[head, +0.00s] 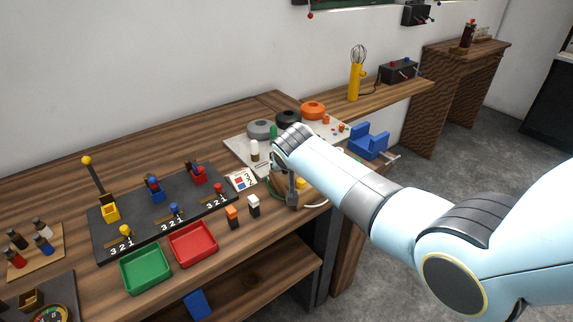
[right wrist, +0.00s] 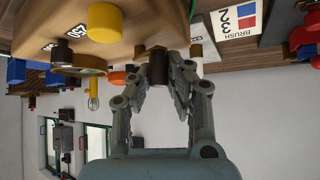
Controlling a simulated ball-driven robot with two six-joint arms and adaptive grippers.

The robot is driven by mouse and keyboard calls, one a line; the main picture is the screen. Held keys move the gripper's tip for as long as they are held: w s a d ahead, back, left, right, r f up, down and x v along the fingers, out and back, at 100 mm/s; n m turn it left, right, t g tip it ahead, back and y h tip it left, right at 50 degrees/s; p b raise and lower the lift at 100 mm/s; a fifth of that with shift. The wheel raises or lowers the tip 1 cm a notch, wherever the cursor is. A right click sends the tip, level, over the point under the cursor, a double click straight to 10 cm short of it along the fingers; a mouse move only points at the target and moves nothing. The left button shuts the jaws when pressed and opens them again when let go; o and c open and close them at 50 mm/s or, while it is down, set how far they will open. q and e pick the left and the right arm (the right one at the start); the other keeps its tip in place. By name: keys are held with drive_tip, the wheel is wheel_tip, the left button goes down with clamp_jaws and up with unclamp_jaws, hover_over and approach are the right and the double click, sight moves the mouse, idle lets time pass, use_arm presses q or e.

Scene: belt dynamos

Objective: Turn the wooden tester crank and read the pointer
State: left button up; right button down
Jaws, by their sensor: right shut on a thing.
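The wooden tester (right wrist: 165,18) fills the top of the right wrist view, which is upside down, with a yellow round part (right wrist: 105,22) on it. In the head view only part of its wood shows under my right arm, near a yellow part (head: 301,183). My right gripper (right wrist: 160,70) is shut on a dark brown crank handle (right wrist: 157,62) beside the tester. In the head view the right gripper (head: 292,198) is partly hidden by its wrist. I cannot make out the tester's pointer. My left gripper is in neither view.
A red tray (head: 193,244) and a green tray (head: 146,269) stand at the bench's front edge. Orange and white small blocks (head: 232,215) stand left of my gripper. A dark board (head: 150,222) with several coloured parts lies left. A brush card (head: 241,180) lies close by.

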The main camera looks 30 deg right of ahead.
drive_tip(key=shift+w+a+f+m+g+h+b, duration=0.2)
drive_tip(key=shift+m+g+h+b, duration=0.3)
drive_tip(key=shift+m+b, duration=0.5)
drive_tip(key=shift+w+a+f+m+g+h+b, duration=0.15)
drive_tip(key=shift+m+g+h+b, duration=0.15)
drive_tip(key=shift+m+h+b, duration=0.65)
drive_tip(key=shift+w+b, duration=0.1)
drive_tip(key=shift+b, duration=0.6)
drive_tip(key=c, duration=1.2)
unclamp_jaws()
drive_tip(key=shift+w+a+r, duration=0.1)
drive_tip(key=shift+a+r, duration=0.05)
drive_tip(key=shift+c, duration=0.2)
drive_tip(key=shift+r, duration=0.1)
drive_tip(key=shift+d, duration=0.2)
drive_tip(key=shift+r, duration=0.1)
drive_tip(key=v, duration=0.7)
drive_tip(key=shift+a+r, duration=0.15)
